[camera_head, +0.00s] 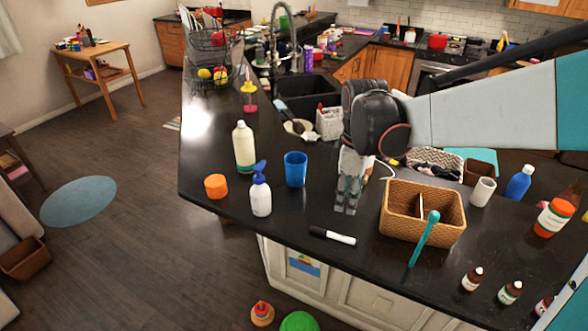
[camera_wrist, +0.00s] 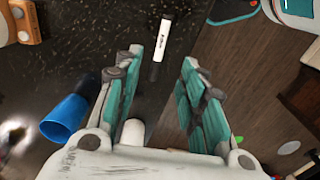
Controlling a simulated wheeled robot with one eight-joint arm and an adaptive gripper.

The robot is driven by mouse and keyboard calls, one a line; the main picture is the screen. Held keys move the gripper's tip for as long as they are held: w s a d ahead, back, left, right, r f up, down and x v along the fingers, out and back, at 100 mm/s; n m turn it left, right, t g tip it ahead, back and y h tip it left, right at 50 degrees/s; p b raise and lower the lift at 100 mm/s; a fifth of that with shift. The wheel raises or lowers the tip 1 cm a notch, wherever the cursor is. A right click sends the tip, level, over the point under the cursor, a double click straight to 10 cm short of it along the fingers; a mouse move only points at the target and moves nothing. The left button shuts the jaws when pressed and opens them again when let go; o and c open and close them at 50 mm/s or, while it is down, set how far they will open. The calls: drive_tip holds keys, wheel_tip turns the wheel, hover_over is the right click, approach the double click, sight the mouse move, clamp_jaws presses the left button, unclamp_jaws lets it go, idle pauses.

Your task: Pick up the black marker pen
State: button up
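My gripper (camera_head: 346,208) points down over the counter, just behind the marker in the head view. In the wrist view my gripper (camera_wrist: 162,58) is open, its teal-padded fingers apart with nothing held between them.
A wicker basket (camera_head: 398,232) with a teal-handled utensil stands right of the marker. A blue cup (camera_head: 295,169), a white pump bottle (camera_head: 261,197) and an orange jar (camera_head: 215,186) stand to the left. The counter just around the marker is bare.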

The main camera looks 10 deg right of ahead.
drive_tip(key=b, duration=0.1)
hover_over(342, 236)
drive_tip(key=f, duration=0.7)
drive_tip(key=shift+w+f, duration=0.1)
drive_tip(key=shift+w, duration=0.1)
drive_tip(key=shift+s+f+b, duration=0.15)
drive_tip(key=shift+f+b, duration=0.15)
drive_tip(key=shift+f, duration=1.3)
drive_tip(key=shift+s+f+b, duration=0.1)
drive_tip(key=shift+f+b, duration=0.2)
drive_tip(key=shift+f, duration=1.3)
drive_tip(key=shift+c, duration=0.4)
drive_tip(key=c, duration=0.8)
